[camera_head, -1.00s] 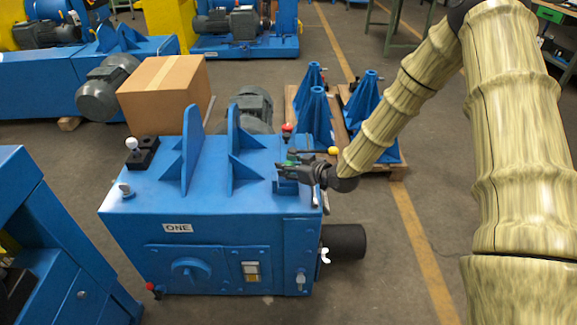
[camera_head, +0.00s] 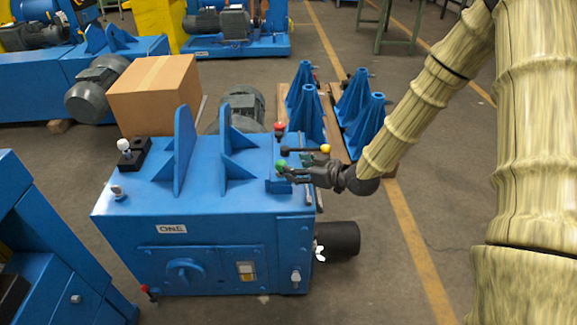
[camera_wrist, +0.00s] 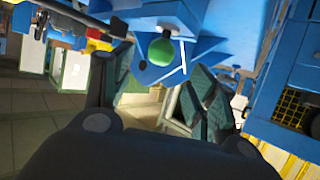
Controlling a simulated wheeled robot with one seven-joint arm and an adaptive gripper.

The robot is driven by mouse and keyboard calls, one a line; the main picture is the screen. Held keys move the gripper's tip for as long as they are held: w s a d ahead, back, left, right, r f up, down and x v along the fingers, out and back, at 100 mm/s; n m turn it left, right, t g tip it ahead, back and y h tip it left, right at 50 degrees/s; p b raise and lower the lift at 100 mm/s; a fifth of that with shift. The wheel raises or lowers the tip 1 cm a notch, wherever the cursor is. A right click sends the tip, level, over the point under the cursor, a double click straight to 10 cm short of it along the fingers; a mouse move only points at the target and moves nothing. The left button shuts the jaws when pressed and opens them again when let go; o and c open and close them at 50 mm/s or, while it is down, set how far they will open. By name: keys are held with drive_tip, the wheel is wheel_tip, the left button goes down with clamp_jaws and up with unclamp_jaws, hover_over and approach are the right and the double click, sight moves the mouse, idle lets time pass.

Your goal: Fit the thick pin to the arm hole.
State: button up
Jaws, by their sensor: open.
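My gripper (camera_head: 291,167) is open at the right end of the blue machine's top, fingers pointing left. A green ball knob (camera_head: 281,164) sits just past the fingertips on a blue block (camera_head: 278,186). In the wrist view the green ball (camera_wrist: 160,52) lies ahead, between and beyond the spread fingers (camera_wrist: 152,92); nothing is held. I cannot tell which piece is the thick pin or where the arm hole is. A red-topped pin (camera_head: 280,127) stands upright behind, and a black lever with a yellow knob (camera_head: 325,149) lies beside it.
The machine top (camera_head: 160,205) carries two upright blue plates (camera_head: 182,150) and a black block (camera_head: 138,153) with a white knob. A black cylinder (camera_head: 338,238) juts from its right side. Blue stands (camera_head: 308,112) are behind right.

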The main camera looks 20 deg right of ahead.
drive_tip(key=shift+v, duration=1.9)
drive_tip(key=s+a+f+m+g+h+p, duration=0.2)
drive_tip(key=s+a+f+m+g+p, duration=0.15)
drive_tip(key=s+f, duration=0.8)
drive_tip(key=s+a+f+m+g+h+p, duration=0.25)
drive_tip(key=s+f+g, duration=0.25)
drive_tip(key=s+f, duration=0.65)
drive_tip(key=s+g+h, duration=0.2)
drive_tip(key=s+g, duration=0.1)
drive_tip(key=s, duration=1.2)
drive_tip(key=shift+s+d+f+p, duration=0.25)
drive_tip(key=shift+s+f+p, duration=0.05)
drive_tip(key=shift+s, duration=0.05)
drive_tip(key=shift+c, duration=0.2)
